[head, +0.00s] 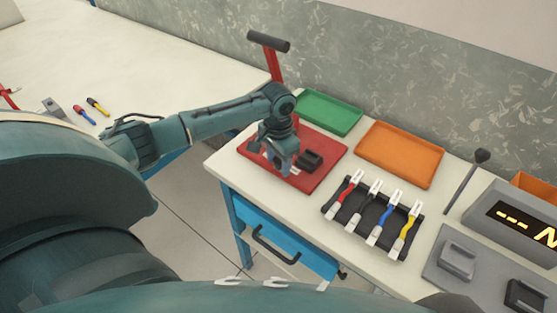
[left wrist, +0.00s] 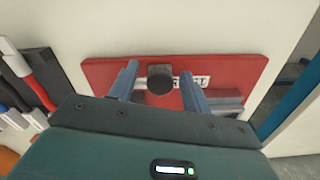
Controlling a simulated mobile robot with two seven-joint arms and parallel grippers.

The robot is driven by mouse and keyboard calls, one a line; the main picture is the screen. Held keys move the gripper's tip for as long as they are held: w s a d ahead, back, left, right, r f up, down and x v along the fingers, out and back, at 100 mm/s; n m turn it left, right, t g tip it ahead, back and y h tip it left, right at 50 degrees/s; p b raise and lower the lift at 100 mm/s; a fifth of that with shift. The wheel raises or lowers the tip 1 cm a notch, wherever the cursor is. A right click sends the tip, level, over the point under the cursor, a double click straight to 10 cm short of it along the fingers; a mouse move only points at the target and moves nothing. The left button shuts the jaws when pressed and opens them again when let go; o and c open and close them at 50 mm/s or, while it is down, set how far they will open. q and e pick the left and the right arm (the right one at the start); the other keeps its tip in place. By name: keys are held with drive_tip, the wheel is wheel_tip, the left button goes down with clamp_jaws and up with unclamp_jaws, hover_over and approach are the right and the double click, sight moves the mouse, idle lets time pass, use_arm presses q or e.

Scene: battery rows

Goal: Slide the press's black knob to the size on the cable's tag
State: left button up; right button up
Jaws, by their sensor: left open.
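The press has a red base plate (head: 326,166) and a red lever (head: 273,64) with a black handle. In the left wrist view the black knob (left wrist: 160,78) stands in front of a white marked strip (left wrist: 201,82) on the red plate (left wrist: 105,70); its lettering is partly covered and too small to read. My left gripper (head: 282,170) is open over the plate, with one finger on each side of the knob; contact cannot be told. Cables with white tags lie in a black rack (head: 338,212); the tag markings are unreadable. My right gripper is not in view.
A green tray (head: 328,113) and an orange tray (head: 400,154) lie behind the press and rack. A grey device with a lit display (head: 522,219) and a grey plate with blocks (head: 440,272) stand at right. Tools (head: 84,114) lie on the left table.

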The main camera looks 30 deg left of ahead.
use_arm(q)
drive_tip(key=shift+f, duration=0.1)
drive_tip(key=shift+c, duration=0.5)
clamp_jaws()
